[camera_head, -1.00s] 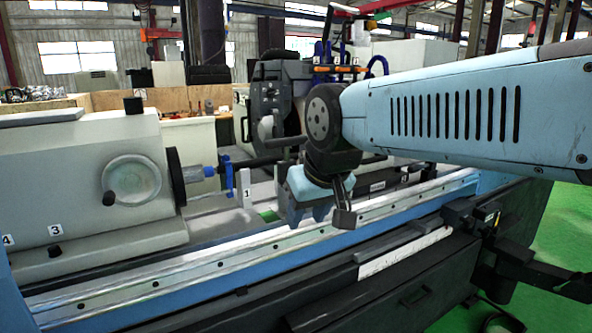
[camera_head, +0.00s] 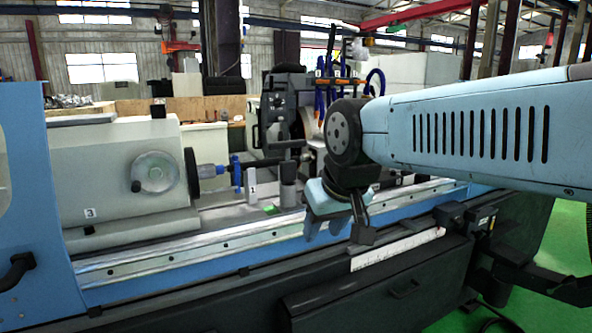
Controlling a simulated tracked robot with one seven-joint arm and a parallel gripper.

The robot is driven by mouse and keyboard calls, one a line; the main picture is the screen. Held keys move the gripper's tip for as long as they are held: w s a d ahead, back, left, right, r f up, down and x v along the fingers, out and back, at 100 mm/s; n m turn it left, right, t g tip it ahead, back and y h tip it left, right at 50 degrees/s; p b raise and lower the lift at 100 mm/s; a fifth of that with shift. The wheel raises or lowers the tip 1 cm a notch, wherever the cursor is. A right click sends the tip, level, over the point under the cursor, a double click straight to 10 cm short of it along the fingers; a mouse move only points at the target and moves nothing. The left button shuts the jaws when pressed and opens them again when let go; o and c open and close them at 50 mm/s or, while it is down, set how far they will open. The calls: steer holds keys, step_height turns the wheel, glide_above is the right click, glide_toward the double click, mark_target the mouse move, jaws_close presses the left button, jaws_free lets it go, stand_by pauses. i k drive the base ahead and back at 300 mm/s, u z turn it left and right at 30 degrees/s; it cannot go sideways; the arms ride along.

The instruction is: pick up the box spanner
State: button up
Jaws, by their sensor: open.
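My gripper (camera_head: 337,232) hangs at the end of the arm, pointing down, over the front edge of the machine bed. Its fingers are apart and I see nothing held between them. I cannot pick out the box spanner with certainty. A grey upright cylinder (camera_head: 288,185) stands on the bed to the left of my gripper, beside a pale block marked 1 (camera_head: 251,183). It may be the spanner, but it is too small to tell. My gripper is apart from it in the picture.
A grey headstock with a handwheel (camera_head: 155,172) fills the left of the bed. A dark wheel unit (camera_head: 283,120) stands behind. A small green piece (camera_head: 270,209) lies near the block. A white strip (camera_head: 398,249) lies along the front ledge. A blue panel (camera_head: 35,200) stands at far left.

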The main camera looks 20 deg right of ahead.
mark_target(287, 168)
steer(key=u, duration=0.2)
steer(key=i, duration=0.9)
steer(key=z, duration=0.1)
